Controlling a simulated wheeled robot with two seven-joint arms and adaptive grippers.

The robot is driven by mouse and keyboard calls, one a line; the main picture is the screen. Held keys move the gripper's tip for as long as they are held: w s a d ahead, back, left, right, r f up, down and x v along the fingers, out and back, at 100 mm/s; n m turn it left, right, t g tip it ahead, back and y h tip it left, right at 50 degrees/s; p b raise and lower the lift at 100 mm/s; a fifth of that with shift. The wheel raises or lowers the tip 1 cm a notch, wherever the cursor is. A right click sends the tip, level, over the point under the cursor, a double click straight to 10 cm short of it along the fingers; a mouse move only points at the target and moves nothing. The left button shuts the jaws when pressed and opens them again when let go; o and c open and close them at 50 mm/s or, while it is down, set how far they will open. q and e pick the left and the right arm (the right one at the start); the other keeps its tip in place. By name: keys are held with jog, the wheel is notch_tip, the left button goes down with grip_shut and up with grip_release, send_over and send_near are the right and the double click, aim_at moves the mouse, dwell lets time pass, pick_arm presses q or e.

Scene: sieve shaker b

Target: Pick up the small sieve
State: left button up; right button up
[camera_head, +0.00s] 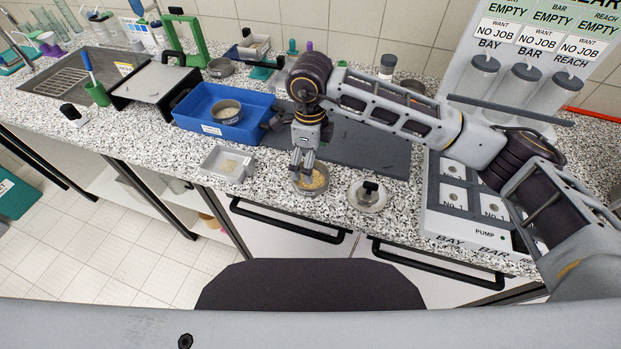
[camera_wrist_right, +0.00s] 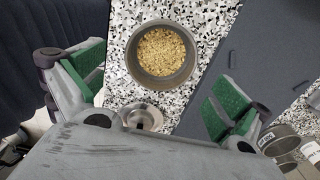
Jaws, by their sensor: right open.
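A small round metal sieve (camera_head: 317,182) holding tan grain stands upright on the speckled counter near its front edge. It also shows in the right wrist view (camera_wrist_right: 162,55), between and beyond the fingers. My right gripper (camera_head: 302,164) points down at the sieve, and its fingers overlap the sieve's far left part in the head view. In the wrist view the green-padded fingers (camera_wrist_right: 160,85) are wide apart with nothing between the pads. Another round sieve (camera_head: 227,112) sits in a blue tray (camera_head: 190,118). My left gripper is not in view.
A round metal lid with a dark knob (camera_head: 367,197) lies right of the sieve. A shallow grey tray (camera_head: 228,164) stands to its left. A dark mat (camera_head: 370,150) lies behind. The pump panel (camera_head: 470,215) stands at the right.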

jog(key=shift+f, duration=0.9)
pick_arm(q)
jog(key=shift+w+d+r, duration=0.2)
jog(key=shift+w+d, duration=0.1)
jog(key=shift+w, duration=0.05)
pick_arm(e)
jog(key=shift+f, duration=0.3)
